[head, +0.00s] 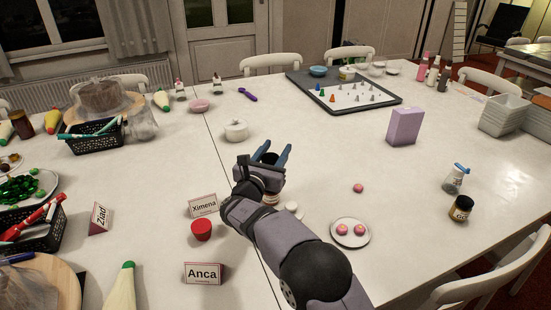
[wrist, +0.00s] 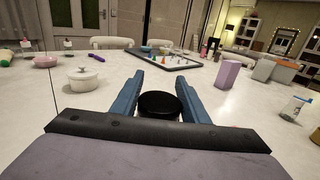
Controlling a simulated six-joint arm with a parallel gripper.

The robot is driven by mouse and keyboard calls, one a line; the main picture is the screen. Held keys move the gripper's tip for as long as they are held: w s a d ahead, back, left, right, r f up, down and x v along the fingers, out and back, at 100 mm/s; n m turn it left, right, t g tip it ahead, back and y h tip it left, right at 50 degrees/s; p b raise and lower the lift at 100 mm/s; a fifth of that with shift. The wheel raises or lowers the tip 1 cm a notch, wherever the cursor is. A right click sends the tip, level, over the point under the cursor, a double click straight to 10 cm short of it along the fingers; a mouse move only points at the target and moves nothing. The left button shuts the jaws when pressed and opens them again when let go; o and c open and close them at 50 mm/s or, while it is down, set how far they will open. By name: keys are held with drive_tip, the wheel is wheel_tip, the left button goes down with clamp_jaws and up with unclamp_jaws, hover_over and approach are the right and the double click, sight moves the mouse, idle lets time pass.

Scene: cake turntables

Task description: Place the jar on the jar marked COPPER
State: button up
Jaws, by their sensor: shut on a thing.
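My gripper (head: 266,154) is at the middle of the table, its blue fingers pointing away from me. It is shut on a jar with a black lid (wrist: 158,106); in the wrist view the lid shows between the fingers. Most of the held jar's body is hidden by my gripper. Another dark-lidded jar (head: 461,209) stands upright at the right of the table, well apart from my gripper. Its pale label carries letters too small to read in full. Its black top looks bare.
A plate with pink sweets (head: 350,243), a loose pink sweet (head: 358,188) and a purple box (head: 404,126) lie right of my gripper. White chairs line the edges.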

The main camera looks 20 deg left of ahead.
sight(275, 159)
drive_tip(key=shift+f, duration=1.4)
drive_tip(key=shift+f, duration=0.25)
drive_tip(key=o, duration=1.1)
drive_tip(key=shift+r, duration=0.2)
drive_tip(key=s+b, duration=0.1)
drive_tip(key=s, duration=1.1)
drive_tip(key=shift+d, duration=0.35)
